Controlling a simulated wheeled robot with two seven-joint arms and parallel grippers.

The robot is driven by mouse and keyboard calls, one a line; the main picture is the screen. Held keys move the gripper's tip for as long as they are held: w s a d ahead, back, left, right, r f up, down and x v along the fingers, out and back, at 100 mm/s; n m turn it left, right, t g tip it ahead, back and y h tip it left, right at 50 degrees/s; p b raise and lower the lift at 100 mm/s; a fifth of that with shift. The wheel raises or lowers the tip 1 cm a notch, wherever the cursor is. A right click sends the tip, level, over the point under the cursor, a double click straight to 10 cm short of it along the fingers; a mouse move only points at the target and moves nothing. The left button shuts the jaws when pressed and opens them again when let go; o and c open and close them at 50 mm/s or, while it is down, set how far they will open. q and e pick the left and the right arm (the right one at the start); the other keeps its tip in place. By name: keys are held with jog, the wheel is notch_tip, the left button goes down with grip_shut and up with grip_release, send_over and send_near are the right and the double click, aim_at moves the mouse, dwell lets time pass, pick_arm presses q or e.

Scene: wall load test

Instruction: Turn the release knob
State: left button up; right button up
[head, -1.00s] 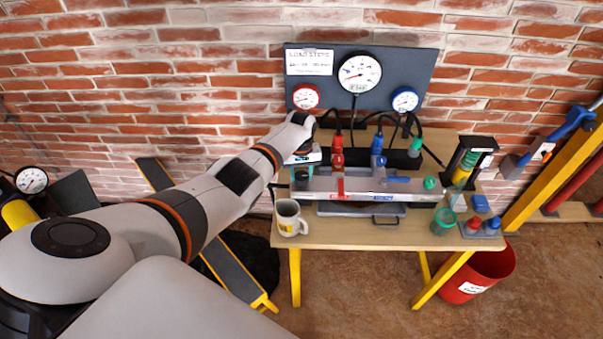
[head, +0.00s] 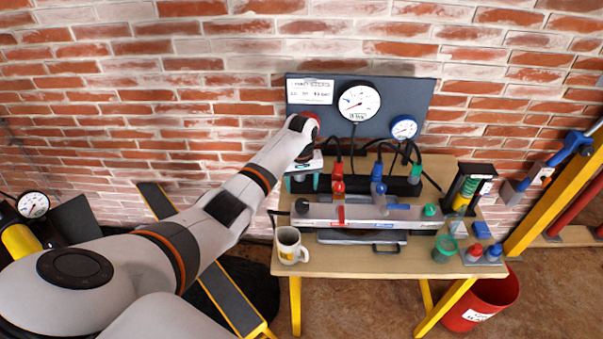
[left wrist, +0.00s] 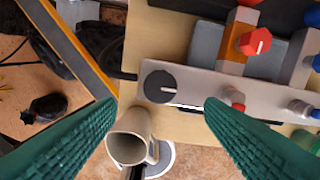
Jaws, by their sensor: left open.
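A black round knob (left wrist: 160,87) with a white pointer mark sits on the left end of the grey metal block (left wrist: 190,84). It also shows in the head view (head: 301,206). I take it for the release knob, though no label on it is readable. My left gripper (head: 304,183) is above and behind that end of the block, apart from the knob. Its green ribbed fingers (left wrist: 163,122) are wide open and empty in the left wrist view, with the knob just beyond the gap. My right gripper is out of view.
A mug (head: 287,247) stands near the table's (head: 340,262) front left corner, close to the block. Red (head: 337,180) and blue (head: 377,180) fittings with hoses rise behind the block. A gauge panel (head: 330,115) stands at the back. A red bin (head: 490,300) is at right.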

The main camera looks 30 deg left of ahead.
pick_arm(q)
jog(key=shift+r, duration=2.1)
